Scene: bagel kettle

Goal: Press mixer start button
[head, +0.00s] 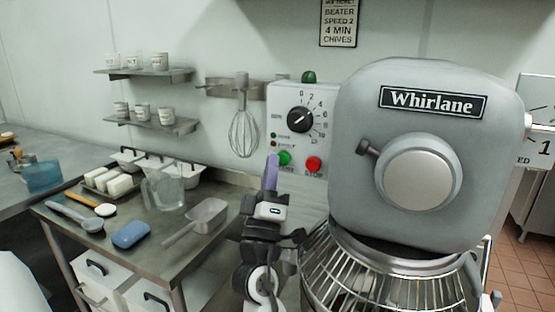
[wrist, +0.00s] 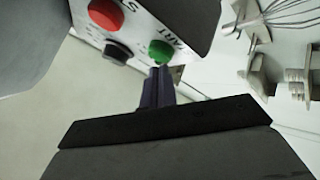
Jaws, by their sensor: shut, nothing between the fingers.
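The green start button (head: 285,158) is on the lower part of the mixer's control panel (head: 281,112), left of the red stop button (head: 313,164). The wrist view also shows the green button (wrist: 160,51) and the red button (wrist: 106,14). My gripper (head: 272,160) is shut and empty, its purple fingers just left of the green button in the head view. In the wrist view the fingertips (wrist: 158,70) are right at the green button's edge. I cannot tell whether they touch it. The grey Whirlane mixer (head: 430,150) stands on the right.
A dial (head: 300,120) sits above the buttons. A wire bowl guard (head: 380,275) is under the mixer head. A whisk (head: 243,130) hangs on the wall. A steel table (head: 150,235) at left holds a clear jug (head: 165,188), a scoop (head: 205,215) and a blue sponge (head: 131,234).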

